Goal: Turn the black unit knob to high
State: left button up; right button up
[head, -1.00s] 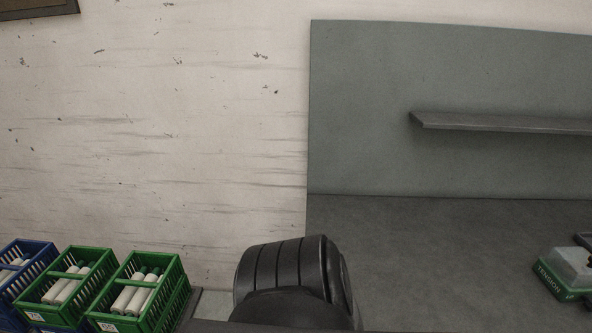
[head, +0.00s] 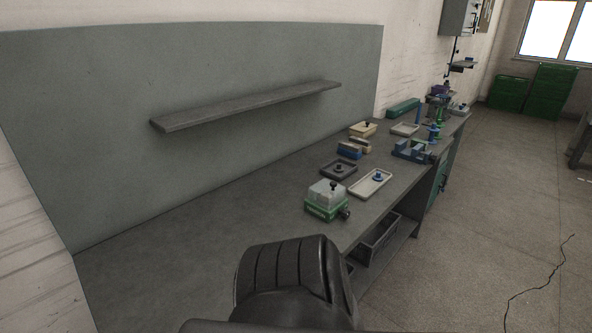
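On the long grey bench, a green unit (head: 321,212) with a pale clear top stands nearest. A black knob (head: 345,213) sits on its right side, and a small dark piece (head: 333,185) shows on its top. Behind it lies a low black tray-like thing (head: 338,169) with a small black knob-like piece on it. I cannot tell which of these is the black unit, and any knob marking is too small to read. Neither of my grippers is in view.
A pale tray (head: 370,184) holding a blue piece lies right of the black one. Blue and cream blocks, a yellowish box (head: 363,129) and a blue fixture (head: 411,151) stand farther along. The near bench top is bare, below a wall shelf (head: 250,105). Open floor lies right.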

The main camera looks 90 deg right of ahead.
aim_at(345, 213)
jog(key=z, duration=2.5)
